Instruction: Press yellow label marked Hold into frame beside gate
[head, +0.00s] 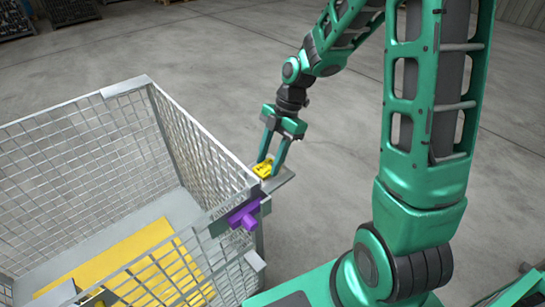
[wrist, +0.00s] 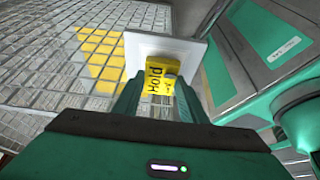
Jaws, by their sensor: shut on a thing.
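My gripper (head: 270,160) is shut on a yellow label (head: 264,169) at the outer corner of the mesh cage. In the wrist view, the label (wrist: 157,77) reads "Hold" in dark letters and sits between my fingers (wrist: 158,95). A pale square plate, seemingly the frame (wrist: 189,49), lies right behind the label. In the head view, this plate (head: 281,181) juts out from the cage corner beside the gate (head: 190,279). I cannot tell whether the label touches the plate or is a little apart from it.
A purple latch (head: 243,216) sits on the gate's corner, just below and left of the plate. The mesh cage (head: 124,88) fills the left side, with a yellow panel (head: 110,258) inside. Bare concrete floor lies behind my gripper. Dark crates (head: 70,10) stand far back.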

